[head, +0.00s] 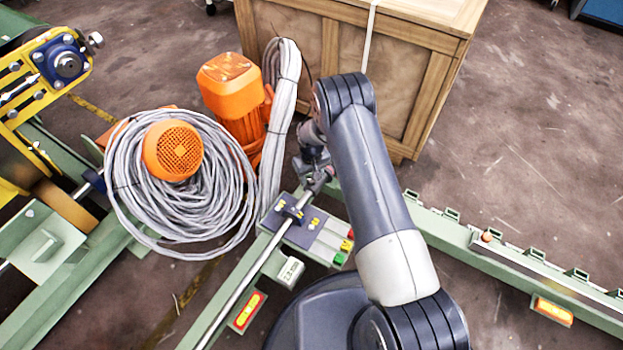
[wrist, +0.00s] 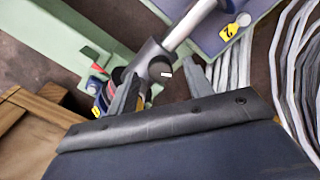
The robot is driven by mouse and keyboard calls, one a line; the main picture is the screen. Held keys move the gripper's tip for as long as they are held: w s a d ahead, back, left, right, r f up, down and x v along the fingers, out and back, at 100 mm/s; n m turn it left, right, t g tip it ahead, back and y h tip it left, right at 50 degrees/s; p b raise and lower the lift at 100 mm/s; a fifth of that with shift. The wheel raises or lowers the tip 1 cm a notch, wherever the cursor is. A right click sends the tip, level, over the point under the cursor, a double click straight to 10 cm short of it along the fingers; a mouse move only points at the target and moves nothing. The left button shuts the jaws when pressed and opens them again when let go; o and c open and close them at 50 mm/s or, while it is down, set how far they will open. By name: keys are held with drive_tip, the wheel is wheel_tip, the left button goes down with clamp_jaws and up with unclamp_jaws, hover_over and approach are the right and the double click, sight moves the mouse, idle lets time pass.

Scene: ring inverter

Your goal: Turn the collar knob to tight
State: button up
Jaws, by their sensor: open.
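My gripper (head: 316,178) reaches down to the far end of a long metal shaft (head: 245,285) in the head view. In the wrist view my gripper (wrist: 166,72) is open, with one grey finger on either side of a dark grey collar-like part (wrist: 150,58) on the shaft. This part has a round dark end and a small white mark (wrist: 166,74), and looks like the collar knob. I cannot tell whether the fingers touch it. Its tight and loose markings are not readable. My arm hides much of this spot in the head view.
A purple-grey panel (head: 299,236) with yellow tags lies beside the shaft, with red, yellow and green blocks near it. Grey cable coils (head: 228,222) and orange motors (head: 232,85) stand to the left. A wooden crate (head: 398,75) stands behind. Green rails (head: 455,232) run right.

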drive_tip(key=shift+f, duration=0.4)
drive_tip(key=shift+c, duration=0.2)
drive_tip(key=c, duration=1)
drive_tip(key=shift+o, duration=0.2)
